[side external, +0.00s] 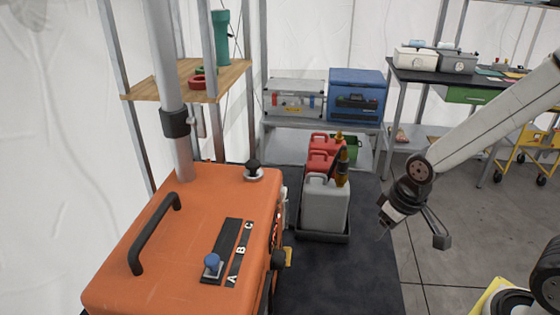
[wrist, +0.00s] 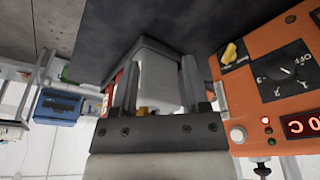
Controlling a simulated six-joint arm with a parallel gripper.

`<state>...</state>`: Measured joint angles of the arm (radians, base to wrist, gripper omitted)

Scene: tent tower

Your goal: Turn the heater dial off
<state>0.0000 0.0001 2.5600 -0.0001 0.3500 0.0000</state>
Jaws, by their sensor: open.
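The orange heater (side external: 200,235) stands at the left in the side external view; its front face is mostly turned away there. In the wrist view its control panel (wrist: 250,90) is at the right edge, appearing rotated. A dark dial (wrist: 289,72) on a black plate has OFF lettering beside it; I cannot tell clearly which mark it points to. My gripper (side external: 412,232) is open and empty, apart from the heater, to its right above the floor. In the wrist view the spread fingers (wrist: 159,85) have the dial to their right.
Near the dial are a yellow knob (wrist: 231,53), a white button (wrist: 238,134) and a lit red display (wrist: 302,125). A grey jerrycan (side external: 325,205) and red cans (side external: 322,160) stand in a black tray between heater and gripper. A shelf (side external: 370,133) stands behind.

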